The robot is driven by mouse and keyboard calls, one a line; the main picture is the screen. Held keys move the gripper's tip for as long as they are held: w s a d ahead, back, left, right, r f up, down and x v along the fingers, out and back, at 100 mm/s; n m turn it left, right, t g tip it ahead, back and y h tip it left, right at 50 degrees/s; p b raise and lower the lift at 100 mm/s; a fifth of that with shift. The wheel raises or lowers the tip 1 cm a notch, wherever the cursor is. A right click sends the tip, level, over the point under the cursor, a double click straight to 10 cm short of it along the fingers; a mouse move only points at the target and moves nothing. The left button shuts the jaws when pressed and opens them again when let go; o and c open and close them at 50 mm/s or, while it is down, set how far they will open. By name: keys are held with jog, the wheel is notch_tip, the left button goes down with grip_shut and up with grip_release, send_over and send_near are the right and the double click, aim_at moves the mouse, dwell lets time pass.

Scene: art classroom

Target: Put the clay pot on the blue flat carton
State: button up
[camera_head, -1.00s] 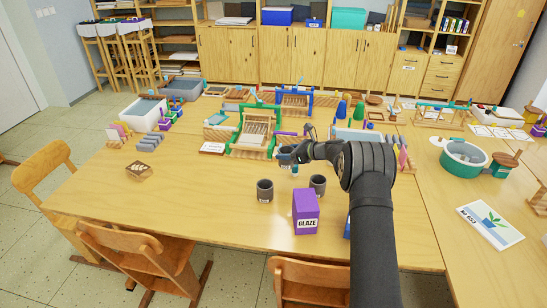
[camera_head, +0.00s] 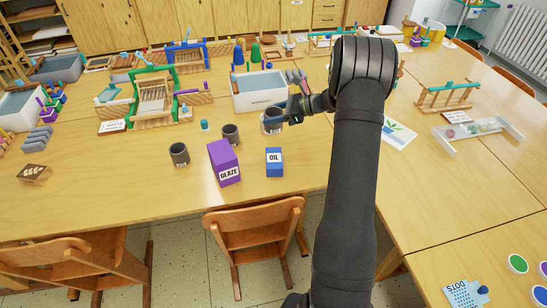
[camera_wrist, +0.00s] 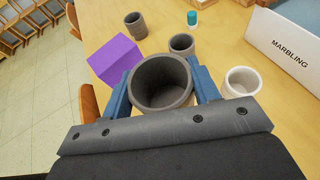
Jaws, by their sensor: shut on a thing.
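My gripper (camera_wrist: 162,88) is shut on a grey, open-topped clay pot (camera_wrist: 162,104), held upright between its blue fingers. In the head view my gripper (camera_head: 279,113) is just in front of the white marbling tray, with a pot (camera_head: 270,126) at its fingers. I cannot tell how high the held pot is. The blue carton (camera_head: 275,163), labelled OIL, is on the table nearer the front edge, apart from the gripper. The wrist view does not clearly show this carton.
A purple GLAZE box (camera_head: 225,164) stands left of the blue carton. Two grey cups (camera_head: 179,154) (camera_head: 231,134) and a small teal bottle (camera_head: 204,125) stand nearby. A white cup (camera_wrist: 243,82) is close beside the held pot. The marbling tray (camera_head: 262,102) stands behind.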

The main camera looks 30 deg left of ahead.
jog(key=s+d+r, duration=0.2)
jog(key=s+d, duration=0.1)
jog(key=d, duration=1.1)
send_over(274, 157)
jog(key=shift+f, duration=5.4)
jog(key=shift+s+f, duration=0.1)
jog(key=shift+f, duration=0.05)
jog(key=o, duration=1.1)
